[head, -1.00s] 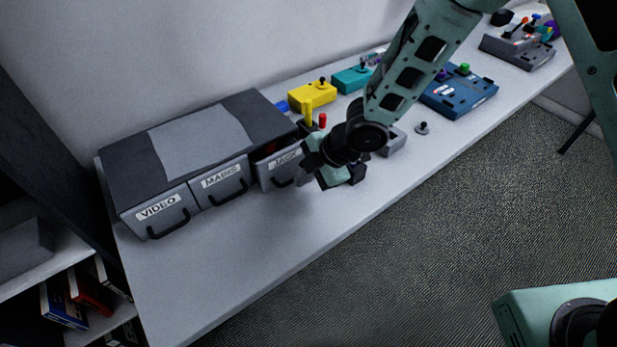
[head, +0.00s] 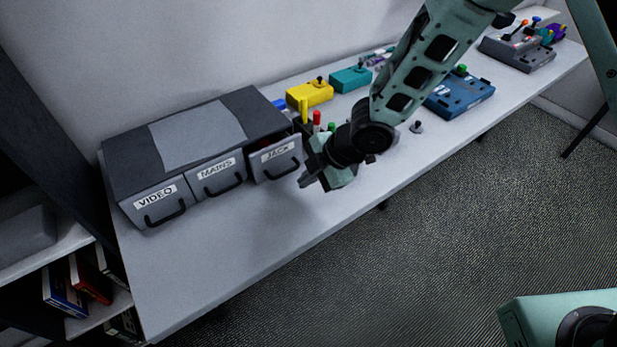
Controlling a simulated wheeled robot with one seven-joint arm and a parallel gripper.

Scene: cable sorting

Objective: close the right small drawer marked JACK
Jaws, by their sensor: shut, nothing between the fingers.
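The grey drawer cabinet (head: 245,107) stands at the left end of the table. Its right small drawer, marked JACK (head: 264,169), stands slightly out, with a dark gap above its front. A black curved handle (head: 283,172) is on that front. My gripper (head: 304,181) is shut and empty. It is just right of the JACK drawer's front, close to the handle's right end; whether it touches is hard to tell. The MAINS drawer (head: 208,190) and the VIDEO drawer (head: 142,213) look shut.
A yellow box (head: 309,95), a teal box (head: 350,79) and a blue box (head: 460,98) stand along the table to the right. Red and yellow upright pieces are just behind my gripper. The table (head: 235,255) in front of the drawers is clear.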

